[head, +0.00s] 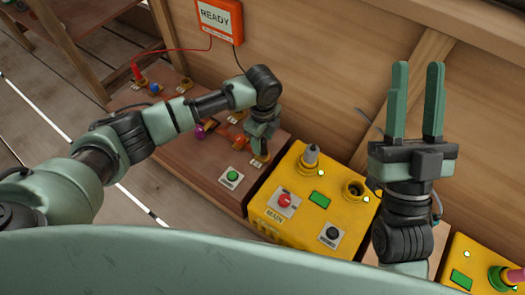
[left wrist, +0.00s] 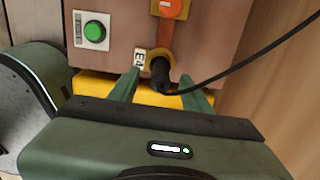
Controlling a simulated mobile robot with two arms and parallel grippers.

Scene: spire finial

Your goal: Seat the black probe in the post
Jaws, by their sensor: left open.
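The black probe (left wrist: 160,76) has a black cable leading off right in the left wrist view. It stands at a brass-coloured post (left wrist: 155,56) beside a small pale label (left wrist: 139,58) on the brown box; I cannot tell how deep it sits. My left gripper (head: 261,152) points down over the right end of that box. Its fingers (left wrist: 162,88) are open, one on each side of the probe, which it hides in the head view. My right gripper (head: 416,72) points up, open and empty, over the right part of the scene.
The brown box (head: 205,172) also carries a green button (head: 232,176), a purple knob (head: 200,131) and a red probe (head: 137,73). A yellow box (head: 270,222) stands to its right. An orange READY display (head: 218,18) hangs on the wooden wall with red and black cables.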

